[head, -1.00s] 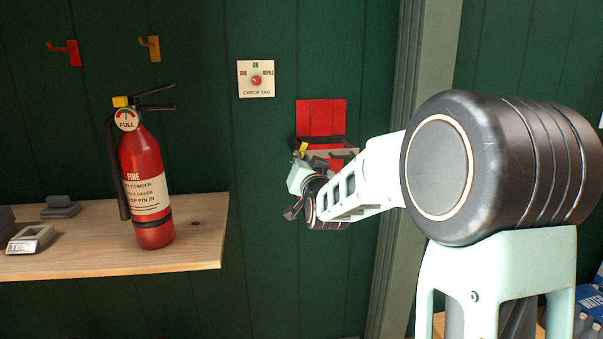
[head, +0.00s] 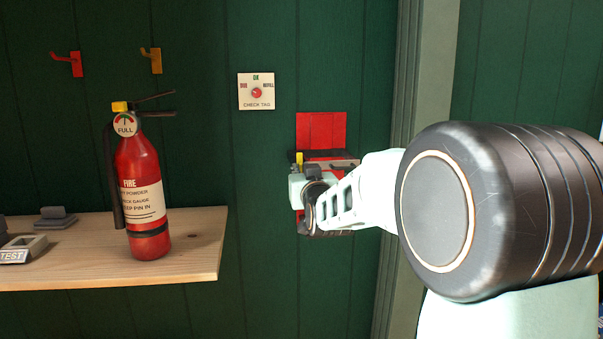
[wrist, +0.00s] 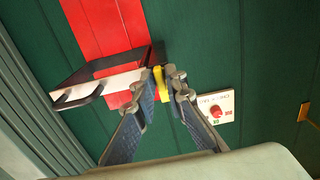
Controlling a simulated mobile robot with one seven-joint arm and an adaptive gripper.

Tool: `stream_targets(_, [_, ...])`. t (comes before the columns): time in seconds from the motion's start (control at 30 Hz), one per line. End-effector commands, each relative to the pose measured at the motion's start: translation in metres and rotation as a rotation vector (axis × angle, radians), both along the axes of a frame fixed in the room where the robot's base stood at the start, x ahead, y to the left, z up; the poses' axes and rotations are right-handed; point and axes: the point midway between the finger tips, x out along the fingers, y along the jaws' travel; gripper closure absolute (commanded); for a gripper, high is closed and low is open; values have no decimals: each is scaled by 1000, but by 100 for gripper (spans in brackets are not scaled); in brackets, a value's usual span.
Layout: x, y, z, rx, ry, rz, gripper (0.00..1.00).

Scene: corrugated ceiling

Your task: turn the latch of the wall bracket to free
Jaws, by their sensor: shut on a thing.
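The wall bracket (head: 343,163) is a dark and pale holder in front of a red back plate (head: 321,129) on the green wall. In the wrist view the bracket (wrist: 88,76) shows with its forked arms towards the lower left. Its yellow latch (wrist: 159,84) sits at the bracket's right end and shows as a small yellow spot in the head view (head: 299,158). My gripper (wrist: 164,84) is shut on the latch, one finger on each side. In the head view my arm hides part of the bracket.
A red fire extinguisher (head: 142,195) stands on the wooden shelf (head: 195,258) at left. A dial plate (head: 256,91) labelled CHECK TAG is above and left of the bracket. A red hook (head: 70,64) and an orange hook (head: 152,60) are on the wall. A pale door frame (head: 408,90) is at right.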

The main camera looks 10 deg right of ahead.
Motion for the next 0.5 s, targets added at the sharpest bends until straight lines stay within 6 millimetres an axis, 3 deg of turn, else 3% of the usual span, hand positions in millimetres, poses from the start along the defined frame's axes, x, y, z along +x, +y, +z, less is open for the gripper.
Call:
stream_targets(0.2, [0, 0, 0, -2, 0, 0, 100])
stream_targets(0.23, [0, 0, 0, -2, 0, 0, 86])
stream_targets(0.33, [0, 0, 0, -1, 0, 0, 75])
stream_targets(0.5, [0, 0, 0, -1, 0, 0, 75])
